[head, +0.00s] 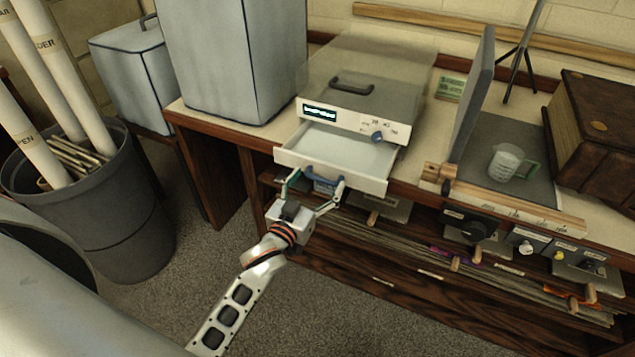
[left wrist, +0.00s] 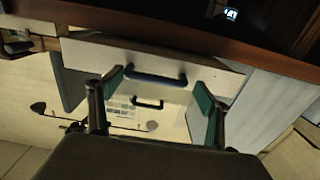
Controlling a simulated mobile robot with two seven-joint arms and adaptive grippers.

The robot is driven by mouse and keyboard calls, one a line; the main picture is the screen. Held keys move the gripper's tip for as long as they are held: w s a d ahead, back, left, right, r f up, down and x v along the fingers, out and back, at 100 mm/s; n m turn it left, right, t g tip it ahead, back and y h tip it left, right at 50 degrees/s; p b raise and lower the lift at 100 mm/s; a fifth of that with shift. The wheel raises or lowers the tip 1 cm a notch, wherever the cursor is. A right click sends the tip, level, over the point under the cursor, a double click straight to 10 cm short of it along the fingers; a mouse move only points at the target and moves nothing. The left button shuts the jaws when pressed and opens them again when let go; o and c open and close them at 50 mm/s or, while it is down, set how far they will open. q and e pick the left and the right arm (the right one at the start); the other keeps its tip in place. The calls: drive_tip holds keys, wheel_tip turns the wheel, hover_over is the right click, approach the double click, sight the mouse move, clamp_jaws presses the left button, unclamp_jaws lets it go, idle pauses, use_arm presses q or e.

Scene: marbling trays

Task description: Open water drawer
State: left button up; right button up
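The water drawer (head: 333,152) is a white shallow tray, standing out from the front of a pale box with a lit display and a knob (head: 377,137). Its inside looks empty. Its blue handle (head: 326,173) is on the front panel and also shows dark blue in the left wrist view (left wrist: 155,78). My left gripper (head: 314,186) is in front of the drawer. Its green-padded fingers are spread wide, one to each side of the handle, and hold nothing. In the left wrist view the fingers (left wrist: 165,92) are apart, with the handle beyond and between them. My right gripper is not in view.
A grey bin (head: 120,230) with rolled tubes stands at the left. A tall grey box (head: 235,60) is left of the drawer unit. A measuring jug (head: 506,162) and a brown book-like box (head: 590,130) are at the right. Shelves with knobs and sheets lie below the bench.

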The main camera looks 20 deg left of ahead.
use_arm(q)
drive_tip(key=s, duration=1.2)
drive_tip(key=shift+a, duration=0.2)
drive_tip(key=s+d+f+m+g+h, duration=0.1)
drive_tip(key=s+d+f+m+g, duration=0.1)
drive_tip(key=s+f, duration=0.5)
drive_tip(key=s+d+f+m+g+h, duration=0.1)
drive_tip(key=s+d+f+m+g, duration=0.1)
drive_tip(key=s+f+g, duration=0.3)
drive_tip(key=s+d+f, duration=0.1)
drive_tip(key=s+f, duration=0.2)
drive_tip(key=f, duration=0.4)
drive_tip(key=shift+f+g, duration=0.3)
drive_tip(key=shift+f, duration=0.05)
